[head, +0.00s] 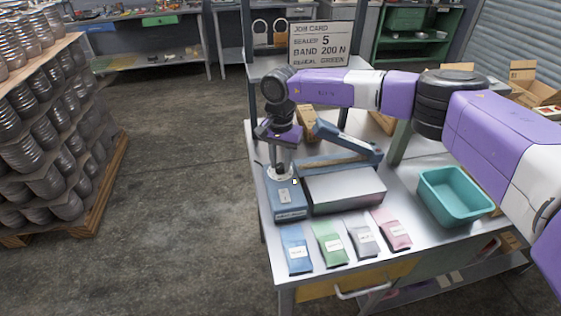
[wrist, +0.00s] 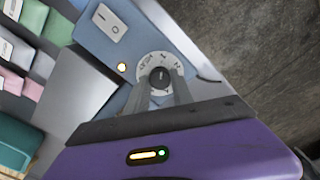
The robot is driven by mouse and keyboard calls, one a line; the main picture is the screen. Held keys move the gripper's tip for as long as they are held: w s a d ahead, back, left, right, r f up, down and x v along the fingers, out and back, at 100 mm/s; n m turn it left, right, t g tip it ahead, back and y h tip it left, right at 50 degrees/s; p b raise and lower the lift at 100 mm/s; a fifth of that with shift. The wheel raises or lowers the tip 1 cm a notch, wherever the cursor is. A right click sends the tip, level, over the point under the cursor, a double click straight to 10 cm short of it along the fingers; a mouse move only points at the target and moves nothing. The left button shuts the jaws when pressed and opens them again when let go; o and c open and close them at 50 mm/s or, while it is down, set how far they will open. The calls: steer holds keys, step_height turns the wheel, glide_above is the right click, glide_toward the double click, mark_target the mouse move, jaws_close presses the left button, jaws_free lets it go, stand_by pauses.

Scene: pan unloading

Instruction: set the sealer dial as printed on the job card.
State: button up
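The job card (head: 319,45) stands behind the bench and reads "SEALER 5", "BAND 200 N" and a last line ending in "GREEN". The blue-grey sealer (head: 290,212) stands on the bench below my gripper (head: 279,160). In the wrist view the sealer's dial (wrist: 158,76) is a white disc with dark marks around a black knob. My gripper's fingers (wrist: 160,84) reach to the dial, one on each side of the knob. I cannot tell whether they touch it. The dial marks are too small and partly covered to read, so the setting is unclear.
Blue, green, grey and pink packets (head: 330,246) lie along the bench's front. A teal bin (head: 457,213) stands at the right. A loaded pallet (head: 83,203) is at the left.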

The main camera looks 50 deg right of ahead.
jaws_close()
